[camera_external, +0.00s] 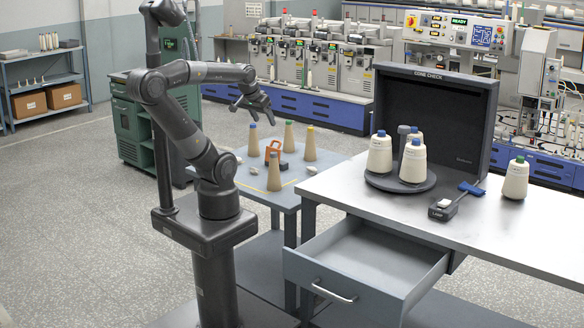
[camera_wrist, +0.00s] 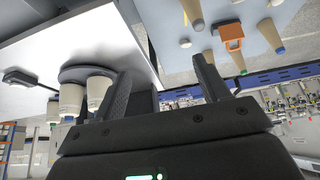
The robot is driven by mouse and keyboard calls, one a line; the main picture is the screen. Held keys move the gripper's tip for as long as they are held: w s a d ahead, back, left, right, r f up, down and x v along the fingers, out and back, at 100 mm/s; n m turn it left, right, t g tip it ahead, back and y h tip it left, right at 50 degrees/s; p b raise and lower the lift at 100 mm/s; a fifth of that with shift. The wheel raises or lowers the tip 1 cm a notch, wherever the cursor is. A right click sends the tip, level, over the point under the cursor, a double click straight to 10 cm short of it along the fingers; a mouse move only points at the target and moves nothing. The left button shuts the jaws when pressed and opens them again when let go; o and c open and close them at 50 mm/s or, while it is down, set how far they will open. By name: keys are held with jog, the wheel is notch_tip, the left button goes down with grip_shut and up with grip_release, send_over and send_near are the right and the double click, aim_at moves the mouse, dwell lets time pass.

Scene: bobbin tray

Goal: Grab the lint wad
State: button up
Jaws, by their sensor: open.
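Several small pale lumps that look like lint lie on the low grey-blue table; I cannot tell for sure which is the lint wad. One lump (camera_external: 283,165) is near the orange-handled tool, another (camera_external: 311,170) is at the right edge by the workbench. In the wrist view a pale lump (camera_wrist: 185,43) lies beside the cones. My gripper (camera_external: 262,112) is open and empty, above the back left of this table and apart from everything. Its two fingers spread in the tilted wrist view (camera_wrist: 168,62).
Tan cones (camera_external: 274,172) and an orange-handled tool (camera_external: 272,150) stand on the low table (camera_external: 283,200). The workbench (camera_external: 365,190) beside it carries yarn cones on a dark round stand (camera_external: 385,182), a dark panel (camera_external: 435,115) and an open drawer (camera_external: 365,255). The floor at left is clear.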

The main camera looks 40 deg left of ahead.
jog(key=n+g, duration=0.2)
jog(key=g, duration=0.1)
send_over(312, 168)
jog(key=shift+y, duration=0.3)
jog(key=f, duration=1.9)
jog(key=s+f, duration=0.1)
jog(key=f, duration=0.9)
jog(key=shift+t, duration=0.3)
jog(key=shift+s+x, duration=0.2)
jog(key=shift+x, duration=2.7)
